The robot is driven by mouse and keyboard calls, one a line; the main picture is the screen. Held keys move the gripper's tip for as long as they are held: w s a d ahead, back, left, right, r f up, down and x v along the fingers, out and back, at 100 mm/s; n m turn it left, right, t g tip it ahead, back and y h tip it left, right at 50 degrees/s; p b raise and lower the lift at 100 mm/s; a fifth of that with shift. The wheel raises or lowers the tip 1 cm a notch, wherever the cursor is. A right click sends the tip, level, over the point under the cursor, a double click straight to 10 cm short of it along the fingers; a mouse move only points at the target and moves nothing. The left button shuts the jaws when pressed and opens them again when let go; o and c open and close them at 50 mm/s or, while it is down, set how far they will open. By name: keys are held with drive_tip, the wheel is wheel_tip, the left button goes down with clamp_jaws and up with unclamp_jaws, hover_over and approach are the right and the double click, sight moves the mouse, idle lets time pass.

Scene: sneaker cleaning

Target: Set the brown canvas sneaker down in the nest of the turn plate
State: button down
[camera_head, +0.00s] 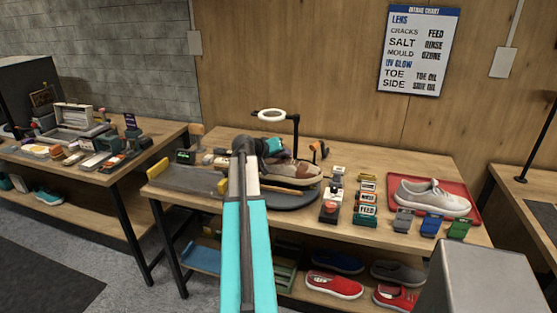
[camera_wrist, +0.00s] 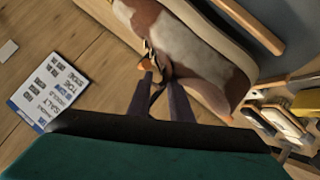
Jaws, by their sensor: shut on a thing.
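The brown canvas sneaker (camera_head: 295,169), with pale sole and whitish patches, is over the dark round turn plate (camera_head: 305,199), toe to the right. I cannot tell whether its sole touches the plate, and the nest is hidden under it. My gripper (camera_head: 274,148) is at the sneaker's left, heel end, partly hidden by my arm. In the wrist view the sneaker (camera_wrist: 190,38) fills the upper middle, and the dark fingers (camera_wrist: 158,76) are shut on its upper edge.
A ring lamp (camera_head: 269,115) on a post stands behind the plate. Small labelled blocks (camera_head: 367,199) stand right of it, then a red tray (camera_head: 470,207) holding a pale sneaker (camera_head: 431,195). A grey tray (camera_head: 187,178) lies left. Several shoes sit on the lower shelf.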

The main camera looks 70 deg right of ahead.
drive_tip(key=shift+w+d, duration=0.25)
drive_tip(key=shift+w, duration=0.15)
drive_tip(key=shift+w+d, duration=0.25)
drive_tip(key=shift+w, duration=0.15)
drive_tip(key=shift+w+d+f+p, duration=0.15)
drive_tip(key=shift+w+p, duration=0.05)
drive_tip(key=shift+p, duration=0.1)
drive_tip(key=shift+f+p, duration=0.5)
drive_tip(key=shift+f, duration=1.2)
drive_tip(key=c, duration=1.6)
unclamp_jaws()
drive_tip(key=shift+a, duration=0.2)
drive_tip(key=b+v, duration=0.2)
drive_tip(key=v, duration=1)
drive_tip(key=shift+s+d+r, duration=0.1)
